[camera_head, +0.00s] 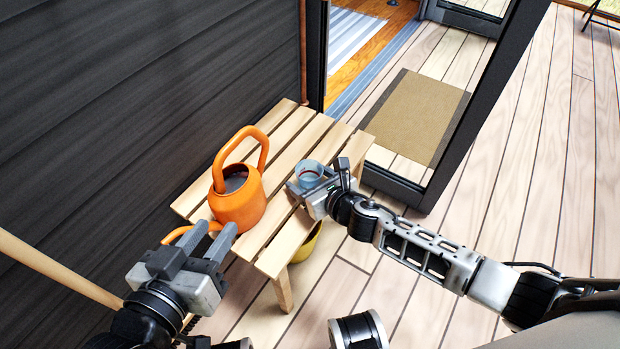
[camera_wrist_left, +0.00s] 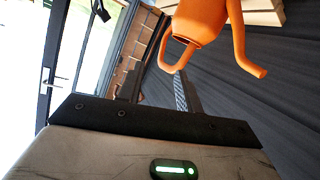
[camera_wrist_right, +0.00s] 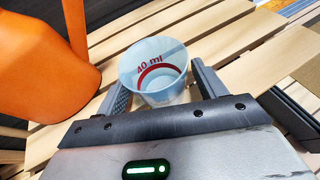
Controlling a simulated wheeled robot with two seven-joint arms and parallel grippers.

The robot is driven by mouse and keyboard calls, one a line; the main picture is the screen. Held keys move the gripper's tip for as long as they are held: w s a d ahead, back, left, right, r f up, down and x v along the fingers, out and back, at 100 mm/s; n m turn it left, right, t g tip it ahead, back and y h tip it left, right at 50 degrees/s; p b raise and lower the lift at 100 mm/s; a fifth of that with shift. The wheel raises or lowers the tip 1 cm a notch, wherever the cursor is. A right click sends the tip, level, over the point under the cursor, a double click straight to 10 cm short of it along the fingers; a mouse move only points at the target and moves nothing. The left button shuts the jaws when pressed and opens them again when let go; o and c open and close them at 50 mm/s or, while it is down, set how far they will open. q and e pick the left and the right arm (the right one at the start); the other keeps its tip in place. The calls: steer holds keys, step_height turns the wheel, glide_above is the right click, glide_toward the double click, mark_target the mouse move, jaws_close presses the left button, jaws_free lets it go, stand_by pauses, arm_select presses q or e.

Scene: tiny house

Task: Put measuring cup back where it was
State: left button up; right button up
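The measuring cup (camera_head: 310,173) is a small clear cup with red "40 ml" marking, upright at the right side of the slatted wooden bench. It also shows in the right wrist view (camera_wrist_right: 160,75). My right gripper (camera_head: 314,186) has a finger on each side of the cup, seemingly touching it. Whether the cup's base rests on the bench is hidden. My left gripper (camera_head: 208,238) is open and empty at the bench's left front, with its fingertips near a curved orange part of the watering can (camera_wrist_left: 198,20).
The orange watering can (camera_head: 239,203) stands left of the cup on the bench (camera_head: 292,151). A yellow object (camera_head: 306,246) shows under the bench. A dark wall (camera_head: 120,100) borders the left; a doorway with a brown mat (camera_head: 415,115) lies beyond.

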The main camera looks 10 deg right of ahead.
steer(key=shift+r, duration=0.15)
steer(key=shift+s+d+r+p, duration=0.15)
steer(key=shift+s+p, duration=0.1)
steer(key=shift+p, duration=0.05)
arm_select(q)
steer(key=f+g+p, duration=0.1)
steer(key=a+f+y+p, duration=0.1)
steer(key=p, duration=0.1)
steer(key=shift+f+g, duration=0.35)
steer(key=shift+g, duration=0.05)
arm_select(e)
steer(key=v, duration=1.1)
steer(key=shift+s, duration=0.15)
arm_select(q)
steer(key=shift+r, duration=0.2)
